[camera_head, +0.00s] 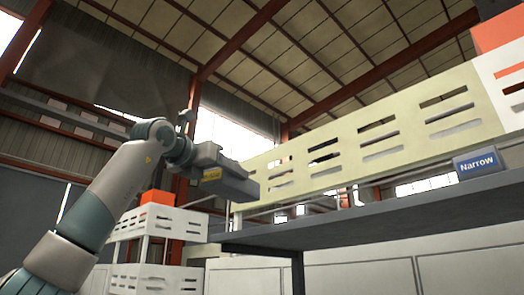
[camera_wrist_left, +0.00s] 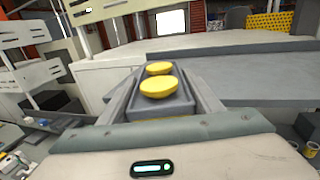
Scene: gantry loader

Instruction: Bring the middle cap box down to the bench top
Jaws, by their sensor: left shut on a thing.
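My left gripper (camera_head: 250,188) shows in the head view, beside the left end of a grey shelf (camera_head: 350,229). In the left wrist view, its two fingers (camera_wrist_left: 160,95) are shut on a small grey cap box (camera_wrist_left: 152,114) that lies between them. Two yellow round caps (camera_wrist_left: 158,87) show in the open top of the box. In the head view I cannot clearly tell the box from the gripper. Whether the box touches anything below is hidden. My right gripper is not in view.
White slotted crates (camera_head: 160,222) with an orange top stand lower left. In the wrist view, a bare grey surface (camera_wrist_left: 255,93) extends right of the box.

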